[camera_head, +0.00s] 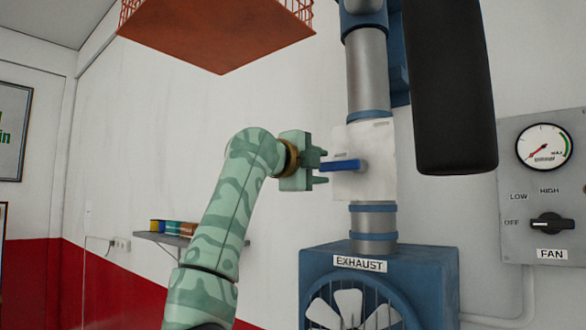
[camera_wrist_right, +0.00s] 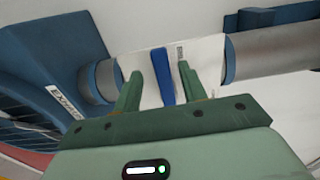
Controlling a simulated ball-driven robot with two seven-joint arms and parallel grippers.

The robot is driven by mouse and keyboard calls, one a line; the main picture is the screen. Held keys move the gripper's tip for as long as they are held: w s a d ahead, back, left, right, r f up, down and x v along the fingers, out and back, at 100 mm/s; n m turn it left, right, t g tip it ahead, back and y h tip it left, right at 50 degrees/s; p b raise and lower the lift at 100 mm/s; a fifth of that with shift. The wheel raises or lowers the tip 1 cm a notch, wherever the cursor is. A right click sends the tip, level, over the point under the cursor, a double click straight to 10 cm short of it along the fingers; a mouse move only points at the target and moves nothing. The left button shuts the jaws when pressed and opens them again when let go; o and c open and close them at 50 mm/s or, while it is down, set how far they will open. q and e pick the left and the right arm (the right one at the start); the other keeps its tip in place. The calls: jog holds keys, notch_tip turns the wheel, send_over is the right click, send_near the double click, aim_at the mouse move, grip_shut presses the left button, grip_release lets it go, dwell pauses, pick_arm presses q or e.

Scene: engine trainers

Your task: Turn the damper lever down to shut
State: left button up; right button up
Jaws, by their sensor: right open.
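The blue damper lever (camera_head: 342,165) points level to the left from a white plate (camera_head: 374,165) on the vertical exhaust duct. My right gripper (camera_head: 320,166) is open at the lever's left end, its fingers above and below the lever's line. In the right wrist view the lever (camera_wrist_right: 162,76) shows between the two open fingers (camera_wrist_right: 158,88), with a gap on each side. I cannot tell whether either finger touches it. Small markings on the plate are too small to read. My left gripper is not in view.
A blue fan housing labelled EXHAUST (camera_head: 378,285) stands below the duct (camera_head: 373,222). A large black rounded shape (camera_head: 450,90) hangs right of the duct. A fan control panel (camera_head: 545,190) is on the right wall. An orange basket (camera_head: 215,35) hangs upper left.

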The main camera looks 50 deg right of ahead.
jog(key=s+a+b, duration=0.1)
jog(key=a+b, duration=0.1)
jog(key=a, duration=1)
